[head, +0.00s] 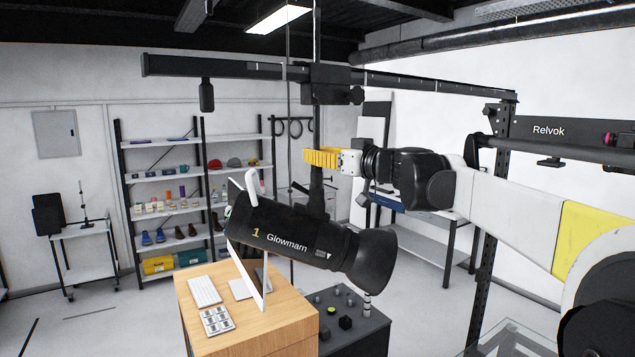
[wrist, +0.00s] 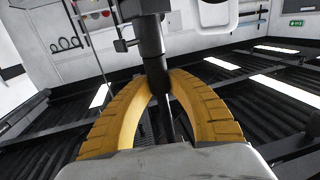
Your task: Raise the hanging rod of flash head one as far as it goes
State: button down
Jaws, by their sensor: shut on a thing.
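My gripper (head: 312,157) reaches in from the right with ribbed yellow fingers at the rod, between carriage and flash head. In the wrist view the yellow fingers (wrist: 160,82) close around the dark rod (wrist: 150,40), touching it from both sides. The fingers hide part of the rod.
A wooden desk (head: 250,310) with a monitor and keyboard stands below the flash head. A dark table (head: 350,325) with small items is beside it. The overhead rail (head: 430,83) runs above my arm. A dark upright (head: 488,220) stands behind my arm at the right.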

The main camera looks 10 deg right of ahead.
aim_at(319, 117)
notch_tip(319, 117, up, 9)
jog(key=shift+f+p, duration=0.15)
jog(key=shift+p, duration=0.8)
jog(key=c, duration=1.2)
grip_release()
jog(key=shift+s, duration=0.1)
jog(key=v, duration=1.2)
jog(key=shift+f, duration=0.1)
